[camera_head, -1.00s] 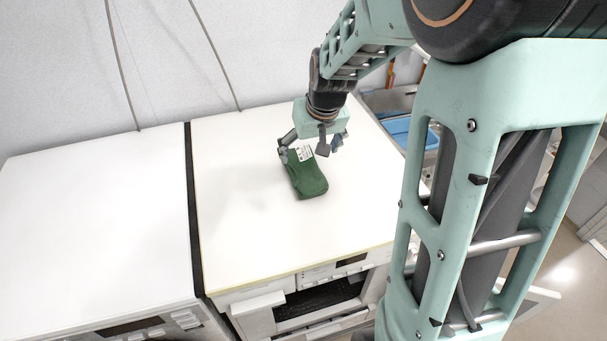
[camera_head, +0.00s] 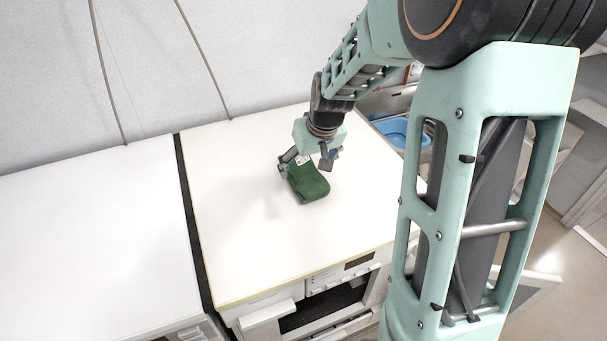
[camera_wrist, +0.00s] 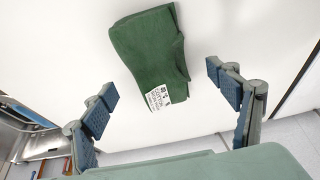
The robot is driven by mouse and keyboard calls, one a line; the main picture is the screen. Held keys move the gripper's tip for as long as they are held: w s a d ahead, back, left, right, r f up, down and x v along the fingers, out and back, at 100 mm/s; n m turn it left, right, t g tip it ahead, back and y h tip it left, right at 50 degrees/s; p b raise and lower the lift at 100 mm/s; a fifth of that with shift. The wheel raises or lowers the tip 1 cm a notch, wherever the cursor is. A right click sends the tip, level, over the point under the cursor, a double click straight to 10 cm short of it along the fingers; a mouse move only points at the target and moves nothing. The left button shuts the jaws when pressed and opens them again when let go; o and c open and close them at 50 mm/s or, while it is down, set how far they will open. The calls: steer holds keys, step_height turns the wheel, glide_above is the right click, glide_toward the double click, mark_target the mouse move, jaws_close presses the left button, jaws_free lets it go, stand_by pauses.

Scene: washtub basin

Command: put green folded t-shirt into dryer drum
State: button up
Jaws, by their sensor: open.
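The green folded t-shirt (camera_head: 308,183) lies on the white top of the right-hand machine (camera_head: 240,245). In the wrist view the t-shirt (camera_wrist: 148,52) shows a white printed label (camera_wrist: 166,96) at its near end. My gripper (camera_head: 307,164) is above the near-back end of the t-shirt. In the wrist view my gripper (camera_wrist: 165,98) is open, with one blue-padded finger on each side and the t-shirt between and ahead of them, not touching either. The dryer drum's inside is not clearly visible; a dark opening (camera_head: 325,305) shows in the machine's front below the top.
A second white machine (camera_head: 90,250) stands at left, with a dark gap between the two. A blue basin (camera_head: 400,135) sits in a metal sink behind at right. Two cables hang on the back wall (camera_head: 50,80). The white top around the t-shirt is clear.

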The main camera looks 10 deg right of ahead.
mark_target(305, 170)
steer(key=shift+w+x, duration=0.15)
steer(key=shift+x, duration=1.25)
steer(key=shift+w+x, duration=0.2)
steer(key=shift+x, duration=1.25)
steer(key=shift+r, duration=0.15)
steer(key=c, duration=1.3)
steer(key=shift+r, duration=0.15)
